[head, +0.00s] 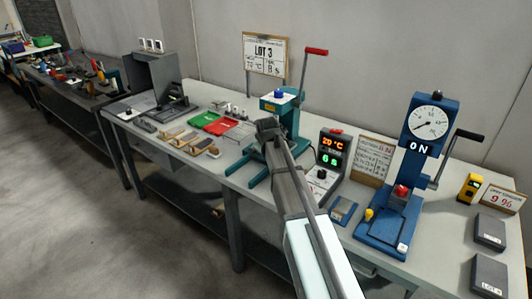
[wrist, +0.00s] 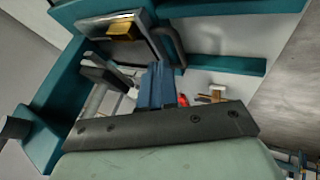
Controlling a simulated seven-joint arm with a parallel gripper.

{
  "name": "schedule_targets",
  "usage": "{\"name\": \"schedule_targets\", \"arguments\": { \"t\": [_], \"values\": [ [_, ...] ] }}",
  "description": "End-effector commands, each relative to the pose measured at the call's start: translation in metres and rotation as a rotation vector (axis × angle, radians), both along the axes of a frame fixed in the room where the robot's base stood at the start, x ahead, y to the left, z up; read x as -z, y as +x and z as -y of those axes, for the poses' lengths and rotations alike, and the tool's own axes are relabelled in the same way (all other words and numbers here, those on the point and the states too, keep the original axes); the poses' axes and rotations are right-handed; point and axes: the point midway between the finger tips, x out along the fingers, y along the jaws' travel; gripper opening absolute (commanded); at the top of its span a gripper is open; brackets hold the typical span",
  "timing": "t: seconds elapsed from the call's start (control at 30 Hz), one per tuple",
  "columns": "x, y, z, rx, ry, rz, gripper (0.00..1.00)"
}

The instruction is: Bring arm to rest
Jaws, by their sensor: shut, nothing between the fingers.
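My arm reaches up from the lower middle of the head view. My gripper (head: 268,128) is at its far end, in front of the teal press (head: 287,110) with the red-handled lever, and hides part of it. The gripper is shut and empty. In the wrist view the dark bar of my gripper's mount crosses the lower middle. Teal frame parts (wrist: 225,65) surround the view close by. I cannot tell from these pictures whether the gripper touches the press.
The grey bench (head: 150,125) holds red (head: 217,126) and green (head: 203,119) trays left of the press. A display box (head: 326,160) and a blue dial press (head: 405,185) stand to the right. Dark boxes (head: 490,232) lie at the right end. A lot sign (head: 265,54) stands behind.

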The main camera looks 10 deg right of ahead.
Motion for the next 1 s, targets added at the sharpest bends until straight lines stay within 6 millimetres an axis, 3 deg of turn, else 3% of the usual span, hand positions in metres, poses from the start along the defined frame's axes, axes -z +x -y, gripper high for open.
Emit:
{"name": "schedule_targets", "arguments": {
  "t": [0.27, 0.37, 0.47, 0.6, 0.7, 0.83, 1.0],
  "values": [
    [-0.019, -0.017, -0.005, -0.002, 0.005, -0.002, 0.00],
    [-0.013, -0.018, -0.020, -0.007, 0.026, -0.007, 0.00],
    [0.004, -0.019, -0.053, -0.017, 0.078, -0.020, 0.00],
    [0.047, -0.029, -0.122, -0.026, 0.190, -0.061, 0.00],
    [0.083, -0.044, -0.162, -0.015, 0.264, -0.107, 0.00],
    [0.130, -0.067, -0.184, 0.017, 0.316, -0.173, 0.00],
    [0.196, -0.104, -0.178, 0.080, 0.334, -0.270, 0.00]
  ]
}}
